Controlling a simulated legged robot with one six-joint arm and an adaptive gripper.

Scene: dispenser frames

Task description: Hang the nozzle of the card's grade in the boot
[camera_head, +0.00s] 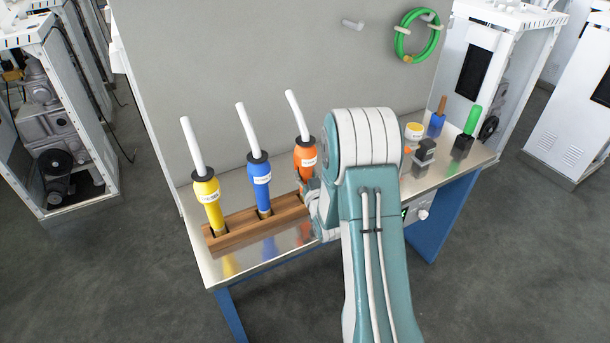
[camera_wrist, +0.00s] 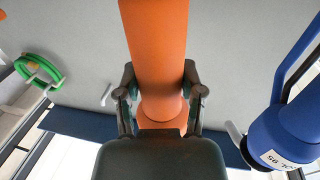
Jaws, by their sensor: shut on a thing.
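My gripper (camera_head: 305,188) is closed around the orange nozzle (camera_head: 305,155), which stands upright at the right end of the wooden rack (camera_head: 240,238). In the wrist view, the two fingers (camera_wrist: 161,92) press on both sides of the orange body (camera_wrist: 157,40). The gripper and arm hide its lower end, so I cannot tell if it still sits in the rack. The blue nozzle (camera_head: 261,185) and the yellow nozzle (camera_head: 208,198) stand in the rack to the left, each with a white label. The blue one also shows in the wrist view (camera_wrist: 285,140). I cannot identify the card or the boot.
A coiled green hose (camera_head: 399,40) hangs on pegs on the grey panel, with a bare peg (camera_head: 352,24) to its left.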

